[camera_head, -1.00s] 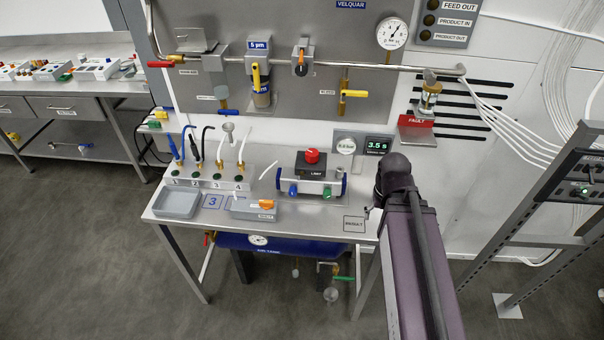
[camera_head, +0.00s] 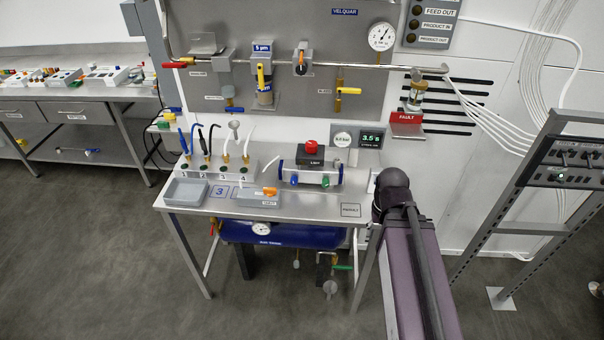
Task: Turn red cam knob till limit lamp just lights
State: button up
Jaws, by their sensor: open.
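The red cam knob (camera_head: 311,146) sits on top of a dark box labelled LIMIT (camera_head: 316,161), on a silver cylinder unit (camera_head: 335,178) with blue end caps at the back of the steel bench. A blue fitting (camera_head: 294,180) and a green fitting (camera_head: 325,181) are on the unit's front. I cannot make out a lit limit lamp at this size. My arm rises from the bottom right, to the right of the knob and apart from it. My gripper does not show; only arm links are in view.
The bench (camera_head: 290,208) holds grey trays (camera_head: 184,192), a numbered hose block (camera_head: 215,168) and a display reading 3.5 s (camera_head: 371,139). A pipe panel with valves and a gauge (camera_head: 382,36) stands behind. A metal rack (camera_head: 520,200) is at right. Bare floor lies in front.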

aim_at(311, 146)
jog(key=k, duration=0.25)
jog(key=u, duration=0.5)
jog(key=i, duration=1.2)
jog(key=u, duration=0.05)
jog(key=k, duration=0.1)
jog(key=z, duration=1.3)
